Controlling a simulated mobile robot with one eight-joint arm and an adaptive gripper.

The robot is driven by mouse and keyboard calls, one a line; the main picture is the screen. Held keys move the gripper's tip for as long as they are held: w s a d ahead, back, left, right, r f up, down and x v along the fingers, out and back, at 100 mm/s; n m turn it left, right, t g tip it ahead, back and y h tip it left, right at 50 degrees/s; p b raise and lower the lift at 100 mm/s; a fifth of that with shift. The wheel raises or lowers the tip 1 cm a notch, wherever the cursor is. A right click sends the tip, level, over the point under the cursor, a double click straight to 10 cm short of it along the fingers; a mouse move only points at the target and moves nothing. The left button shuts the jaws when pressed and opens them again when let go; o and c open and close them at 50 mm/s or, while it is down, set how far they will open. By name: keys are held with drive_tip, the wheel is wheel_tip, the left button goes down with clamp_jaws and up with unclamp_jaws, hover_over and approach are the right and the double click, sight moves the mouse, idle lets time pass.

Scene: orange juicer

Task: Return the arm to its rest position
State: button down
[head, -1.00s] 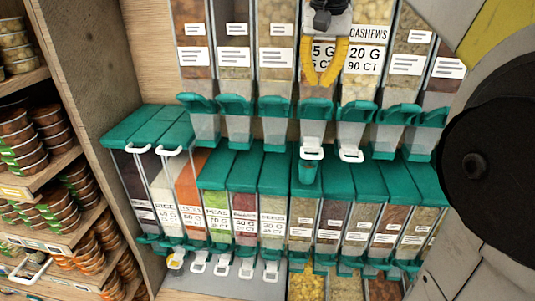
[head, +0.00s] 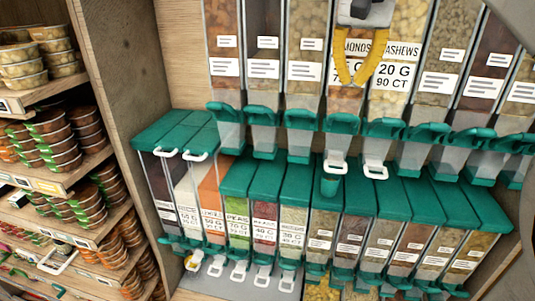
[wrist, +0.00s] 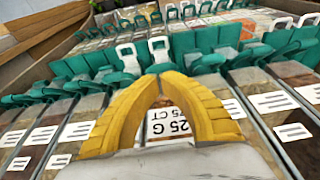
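My arm's gripper (head: 353,83) shows at the top of the head view, in front of the upper row of clear dispensers. Its yellow fingers point down and their tips come close together. In the wrist view my gripper (wrist: 158,77) has its fingertips almost meeting, with nothing seen between them. The labelled almonds dispenser (head: 345,103) and the cashews dispenser (head: 395,100) are behind the fingers in the head view. Most of my arm is out of view.
Upper dispensers have green spouts (head: 340,123) jutting forward. A lower dispenser row has green lids (head: 295,180). A wooden shelf (head: 30,103) with stacked tubs (head: 55,150) stands left, beyond a grey side panel (head: 120,70).

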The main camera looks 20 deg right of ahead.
drive_tip(key=shift+w, duration=0.1)
drive_tip(key=s+a+f+n+t+b, duration=0.1)
drive_tip(key=a+f+b, duration=0.6)
drive_tip(key=f+b, duration=0.8)
drive_tip(key=s+a+f+n+t+y+b, duration=0.1)
drive_tip(key=s+a+f+n+b, duration=0.3)
drive_tip(key=f+b, duration=1.2)
drive_tip(key=s+a+f+n+t+b, duration=0.2)
drive_tip(key=a+f+b, duration=0.7)
drive_tip(key=f, duration=3.7)
drive_tip(key=s+t+b, duration=0.1)
drive_tip(key=b, duration=0.6)
drive_tip(key=shift+s+a+f+y, duration=0.3)
drive_tip(key=shift+s+a+f, duration=0.05)
